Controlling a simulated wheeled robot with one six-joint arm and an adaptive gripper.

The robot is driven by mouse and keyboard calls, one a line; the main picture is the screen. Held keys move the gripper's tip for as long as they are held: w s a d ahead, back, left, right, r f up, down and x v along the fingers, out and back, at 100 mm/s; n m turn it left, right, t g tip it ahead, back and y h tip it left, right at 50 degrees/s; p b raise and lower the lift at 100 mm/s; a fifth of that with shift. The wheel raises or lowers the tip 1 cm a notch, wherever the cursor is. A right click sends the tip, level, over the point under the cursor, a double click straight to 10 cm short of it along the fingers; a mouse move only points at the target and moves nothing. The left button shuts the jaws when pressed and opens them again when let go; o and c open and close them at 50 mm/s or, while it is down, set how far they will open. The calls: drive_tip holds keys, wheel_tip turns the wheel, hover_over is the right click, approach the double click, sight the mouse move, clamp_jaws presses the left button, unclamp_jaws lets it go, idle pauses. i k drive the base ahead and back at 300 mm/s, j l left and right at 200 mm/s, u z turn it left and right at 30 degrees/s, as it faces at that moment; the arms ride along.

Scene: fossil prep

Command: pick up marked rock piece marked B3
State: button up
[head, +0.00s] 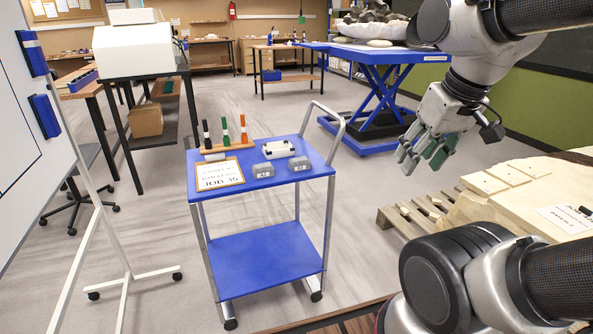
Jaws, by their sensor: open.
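Two grey blocks with small white labels, which look like the marked rock pieces, sit on the blue top of a cart (231,158). The left grey block (263,171) and the right grey block (299,164) stand apart near the front right edge. Their labels are too small to read, so I cannot tell which is B3. My gripper (422,152) is open and empty, pointing down, in the air well to the right of the cart. Nothing is between its fingers.
The cart top also holds a white box (278,149), a rack of markers (225,148) and a paper sign (219,175). A push handle (334,135) rises at its right. A whiteboard stand (95,215) is left. A pallet (425,215) with a pale slab (530,190) is right.

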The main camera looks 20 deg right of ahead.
sight(299, 163)
drive_tip(key=i+l, duration=0.35)
drive_tip(key=i, duration=0.2)
drive_tip(key=i+l+u, duration=0.15)
drive_tip(key=i+l, duration=0.2)
drive_tip(key=i, duration=0.2)
